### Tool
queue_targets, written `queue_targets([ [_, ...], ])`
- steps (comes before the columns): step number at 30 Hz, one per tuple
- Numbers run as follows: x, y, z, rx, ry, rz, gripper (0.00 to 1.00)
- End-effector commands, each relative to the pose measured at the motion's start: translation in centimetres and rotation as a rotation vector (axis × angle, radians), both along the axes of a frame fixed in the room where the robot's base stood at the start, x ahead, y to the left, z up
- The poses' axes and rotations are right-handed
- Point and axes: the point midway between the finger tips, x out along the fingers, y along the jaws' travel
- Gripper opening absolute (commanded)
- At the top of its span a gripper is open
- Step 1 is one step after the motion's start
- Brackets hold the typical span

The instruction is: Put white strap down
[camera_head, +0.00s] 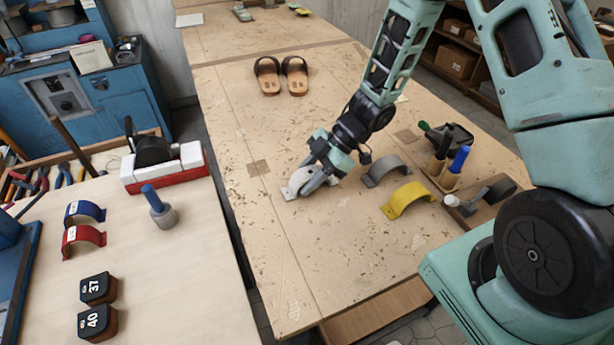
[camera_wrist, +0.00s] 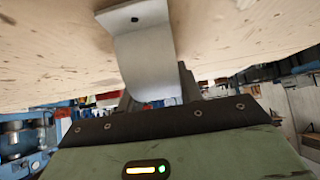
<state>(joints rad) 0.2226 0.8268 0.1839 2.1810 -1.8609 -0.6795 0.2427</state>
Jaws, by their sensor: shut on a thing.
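The white strap (camera_head: 298,179) is at the left middle of the large worktable (camera_head: 262,228) in the head view. My gripper (camera_head: 312,183) is shut on it, low at the tabletop. In the wrist view the white strap (camera_wrist: 147,62) curves out from the jaws, and its end with a dark hole lies against or very close to the wooden surface. The fingertips are mostly hidden behind the strap and the gripper body. I cannot tell whether the whole strap touches the table.
A grey strap (camera_head: 385,170) and a yellow strap (camera_head: 407,199) stand to the right of my gripper. A pair of sandals (camera_head: 282,76) lies farther back. A holder with tools (camera_head: 447,172) stands at the right. The table's front left is clear.

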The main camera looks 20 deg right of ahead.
Motion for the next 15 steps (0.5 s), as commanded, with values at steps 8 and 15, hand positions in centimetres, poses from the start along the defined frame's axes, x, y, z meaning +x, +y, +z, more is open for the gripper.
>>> queue_targets([
  [8,0.02,0.00,-0.11,0.000,-0.001,0.001,0.11],
  [15,0.03,0.00,-0.31,0.000,-0.001,0.001,0.58],
])
